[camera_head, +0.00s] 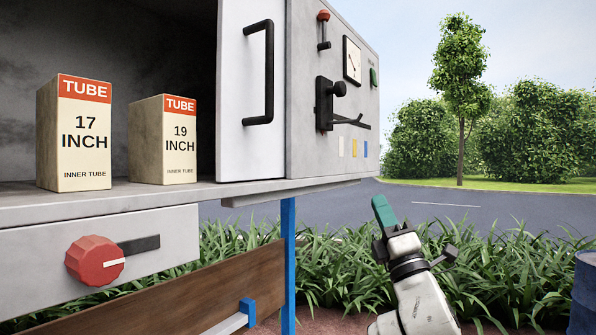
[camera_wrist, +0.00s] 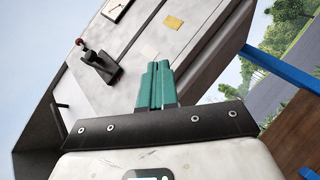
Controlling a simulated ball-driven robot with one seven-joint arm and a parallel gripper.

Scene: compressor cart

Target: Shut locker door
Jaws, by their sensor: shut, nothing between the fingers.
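The locker door (camera_head: 233,110) is a pale panel with a black bar handle (camera_head: 268,72), in the head view. It stands at the right end of the locker opening, and the opening to its left is uncovered. My gripper (camera_head: 382,211) is to the right of and below the handle, apart from the door, its green fingers pointing up. In the wrist view the green fingers (camera_wrist: 157,84) are shut together with nothing held. A grey panel is behind them there.
Two tube boxes, 17 inch (camera_head: 82,137) and 19 inch (camera_head: 163,141), stand inside the locker. A control panel (camera_head: 305,140) with a black lever (camera_head: 330,103) is right of the door. A red knob (camera_head: 94,260) is below. A blue barrel (camera_head: 585,290) stands far right.

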